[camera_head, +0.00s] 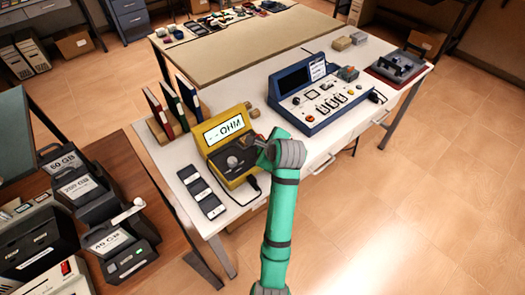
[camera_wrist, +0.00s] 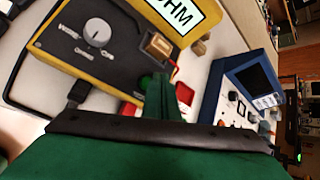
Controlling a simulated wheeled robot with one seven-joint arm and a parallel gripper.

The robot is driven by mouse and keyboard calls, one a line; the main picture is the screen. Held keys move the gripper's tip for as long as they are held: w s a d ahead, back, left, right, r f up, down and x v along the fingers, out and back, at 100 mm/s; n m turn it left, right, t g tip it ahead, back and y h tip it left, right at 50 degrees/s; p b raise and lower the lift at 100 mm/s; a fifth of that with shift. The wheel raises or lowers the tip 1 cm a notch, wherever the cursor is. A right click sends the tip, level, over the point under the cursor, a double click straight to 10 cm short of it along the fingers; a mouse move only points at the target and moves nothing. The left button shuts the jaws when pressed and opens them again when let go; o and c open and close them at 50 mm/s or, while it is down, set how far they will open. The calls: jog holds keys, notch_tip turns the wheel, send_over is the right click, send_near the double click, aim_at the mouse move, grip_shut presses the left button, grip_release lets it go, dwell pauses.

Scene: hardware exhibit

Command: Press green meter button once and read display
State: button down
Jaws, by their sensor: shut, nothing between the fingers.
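The yellow meter (camera_head: 232,178) stands on the white table, with its lit display (camera_head: 224,127) facing up toward me. The display shows dashes and the letters OHM. In the wrist view the meter (camera_wrist: 60,50) fills the upper left, with a grey dial (camera_wrist: 97,32), a tan block-like part (camera_wrist: 158,47) and a cropped display (camera_wrist: 180,12). My gripper (camera_wrist: 163,85) is shut and empty, its fingers over the lower right of the meter's dark face. Whether it touches is unclear. A red part (camera_wrist: 185,93) shows beside the fingers.
A blue instrument panel (camera_head: 310,100) stands to the right of the meter on the same table. Binders (camera_head: 172,103) stand behind it at left, and dark flat modules (camera_head: 202,191) lie left of it. A brown table (camera_head: 120,170) with storage boxes is at left. Open floor lies at right.

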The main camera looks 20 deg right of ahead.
jog(key=shift+a, duration=0.3)
jog(key=shift+d, duration=0.15)
jog(key=shift+f, duration=0.1)
jog(key=shift+f, duration=0.35)
jog(key=shift+w, duration=0.1)
dwell(0.3)
jog(key=shift+f, duration=0.1)
